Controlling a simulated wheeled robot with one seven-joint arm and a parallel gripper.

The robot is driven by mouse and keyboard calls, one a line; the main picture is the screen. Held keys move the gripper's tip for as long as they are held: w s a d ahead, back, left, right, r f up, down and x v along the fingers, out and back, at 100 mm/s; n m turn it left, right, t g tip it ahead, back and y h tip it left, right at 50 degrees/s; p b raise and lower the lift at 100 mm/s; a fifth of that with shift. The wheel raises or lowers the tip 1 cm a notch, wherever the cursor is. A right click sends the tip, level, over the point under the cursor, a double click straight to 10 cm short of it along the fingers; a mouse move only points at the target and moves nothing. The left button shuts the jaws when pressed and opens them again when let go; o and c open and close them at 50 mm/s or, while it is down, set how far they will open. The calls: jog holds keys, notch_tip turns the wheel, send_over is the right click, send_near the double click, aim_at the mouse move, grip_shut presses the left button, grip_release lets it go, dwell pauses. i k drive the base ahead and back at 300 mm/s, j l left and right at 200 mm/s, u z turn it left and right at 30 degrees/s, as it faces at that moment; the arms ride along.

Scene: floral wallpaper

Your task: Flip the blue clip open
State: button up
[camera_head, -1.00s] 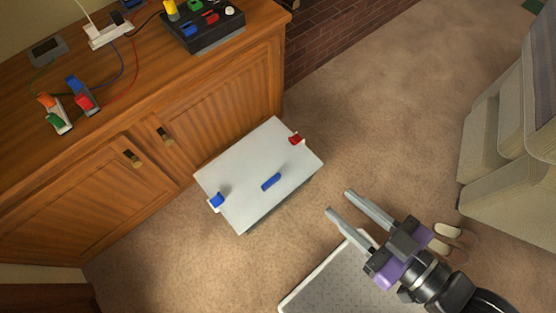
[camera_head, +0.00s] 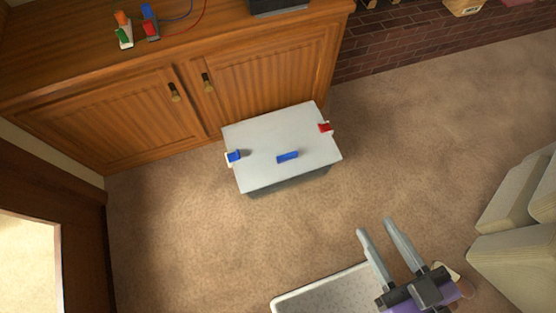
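The blue clip (camera_head: 234,156) sits at the left edge of a white box lid (camera_head: 268,133). The box stands on the carpet in front of the wooden cabinet. A red clip (camera_head: 325,127) is on the lid's right edge, and a blue handle (camera_head: 287,156) lies on top of the lid. I cannot tell from here whether the blue clip is latched. My gripper (camera_head: 375,226) is at the lower right, open and empty, with its two grey fingers apart. It is well away from the box.
The wooden cabinet (camera_head: 140,118) stands behind the box. Colored switches (camera_head: 137,27) are on its top at the left. A pale sofa (camera_head: 510,205) is at the right. My grey base plate shows at the bottom. Carpet (camera_head: 190,240) is clear left of and in front of the box.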

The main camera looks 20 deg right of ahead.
aim_at(233, 156)
jog(key=i+j+u, duration=0.25)
jog(key=i+j, duration=0.4)
jog(key=j, duration=0.25)
jog(key=i+j+u, duration=0.2)
jog(key=i+j, duration=0.55)
